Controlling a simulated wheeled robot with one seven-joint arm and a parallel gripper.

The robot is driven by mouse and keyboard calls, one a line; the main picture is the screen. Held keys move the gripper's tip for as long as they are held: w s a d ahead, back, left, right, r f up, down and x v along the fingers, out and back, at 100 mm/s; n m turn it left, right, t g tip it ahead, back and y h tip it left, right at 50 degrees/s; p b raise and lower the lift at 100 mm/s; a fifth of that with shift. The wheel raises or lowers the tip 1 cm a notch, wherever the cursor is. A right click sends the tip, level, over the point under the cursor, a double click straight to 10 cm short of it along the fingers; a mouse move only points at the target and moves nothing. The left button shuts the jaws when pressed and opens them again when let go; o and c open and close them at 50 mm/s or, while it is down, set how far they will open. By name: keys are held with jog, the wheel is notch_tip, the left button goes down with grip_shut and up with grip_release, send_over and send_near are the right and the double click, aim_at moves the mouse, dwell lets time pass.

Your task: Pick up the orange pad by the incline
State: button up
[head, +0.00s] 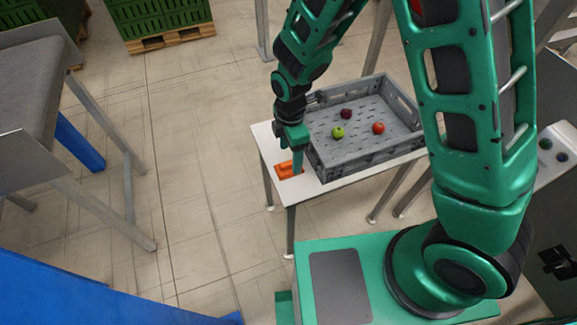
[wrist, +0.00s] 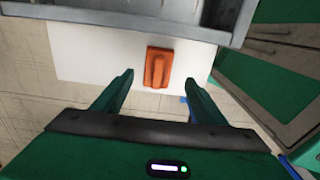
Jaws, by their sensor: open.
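The orange pad (head: 286,169) lies on the left end of a white table (head: 310,186), beside the grey crate. It has a raised ridge along its middle, seen in the wrist view (wrist: 159,67). My gripper (head: 297,172) is over that end of the table, next to the pad. In the wrist view my gripper (wrist: 162,82) is open, its two fingers apart with nothing between the tips. The pad shows ahead of the gap, roughly centred. I cannot tell how high the fingertips are above the table.
A grey crate (head: 319,165) stands on the table right of the pad, holding a green, a red and a dark fruit. An incline (head: 30,85) stands at the left. A blue surface (head: 90,290) fills the lower left. Open tiled floor lies between.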

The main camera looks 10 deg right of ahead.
aim_at(289, 162)
jog(key=shift+w+a+f, duration=0.1)
jog(key=shift+w+f, duration=0.05)
jog(key=shift+f, duration=1.35)
jog(key=shift+w+f, duration=0.1)
jog(key=shift+f, duration=1.4)
jog(key=c, duration=1.2)
jog(key=shift+r, duration=0.15)
jog(key=shift+r, duration=0.55)
notch_tip(289, 162, up, 2)
jog(key=shift+r, duration=0.25)
jog(key=s+a+r, duration=0.2)
jog(key=s, duration=0.1)
jog(key=s+a+r, duration=0.2)
jog(key=a, duration=0.1)
jog(key=s+a+r, duration=0.3)
jog(key=shift+s+r, duration=0.1)
jog(key=shift+s, duration=0.2)
